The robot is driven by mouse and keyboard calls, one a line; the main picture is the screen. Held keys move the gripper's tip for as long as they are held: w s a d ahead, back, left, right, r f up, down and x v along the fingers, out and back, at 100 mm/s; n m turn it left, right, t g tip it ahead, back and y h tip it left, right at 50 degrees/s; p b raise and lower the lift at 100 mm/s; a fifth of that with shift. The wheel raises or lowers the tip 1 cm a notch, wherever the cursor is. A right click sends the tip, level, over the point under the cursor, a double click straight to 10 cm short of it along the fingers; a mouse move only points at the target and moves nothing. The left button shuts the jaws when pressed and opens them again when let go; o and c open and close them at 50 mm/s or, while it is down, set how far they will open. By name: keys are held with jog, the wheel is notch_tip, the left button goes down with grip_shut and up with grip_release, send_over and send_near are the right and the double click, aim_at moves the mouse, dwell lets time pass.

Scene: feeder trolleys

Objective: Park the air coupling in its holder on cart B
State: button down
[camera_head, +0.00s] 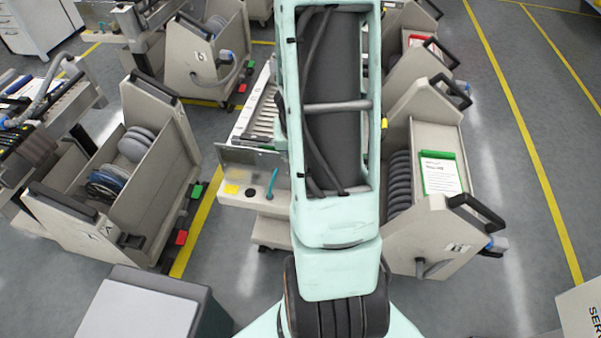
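Cart B (412,228) stands right of centre, a beige trolley with a black push handle (476,211) and a "B" label on its near end. A short grey hose piece (433,268) shows low on that end. A small blue and grey part (497,244) sticks out at its right corner; it may be the air coupling, but it is too small to be sure. I cannot make out the holder. My arm runs up the middle of the picture and out at the top. My gripper is not in view.
Cart A (85,228), with reels, stands left; cart C (207,80) is behind it. A machine table (233,185) lies partly behind my arm. Another trolley stands behind cart B. A grey box (140,305) is at the near left. The floor right of cart B is clear.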

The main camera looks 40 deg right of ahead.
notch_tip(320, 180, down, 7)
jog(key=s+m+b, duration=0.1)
jog(key=b, duration=0.5)
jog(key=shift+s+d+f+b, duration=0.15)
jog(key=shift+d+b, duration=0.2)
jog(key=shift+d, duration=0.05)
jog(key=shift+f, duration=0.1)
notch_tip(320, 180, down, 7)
jog(key=b, duration=0.7)
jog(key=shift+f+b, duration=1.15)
jog(key=shift+b, duration=0.15)
dwell(1.0)
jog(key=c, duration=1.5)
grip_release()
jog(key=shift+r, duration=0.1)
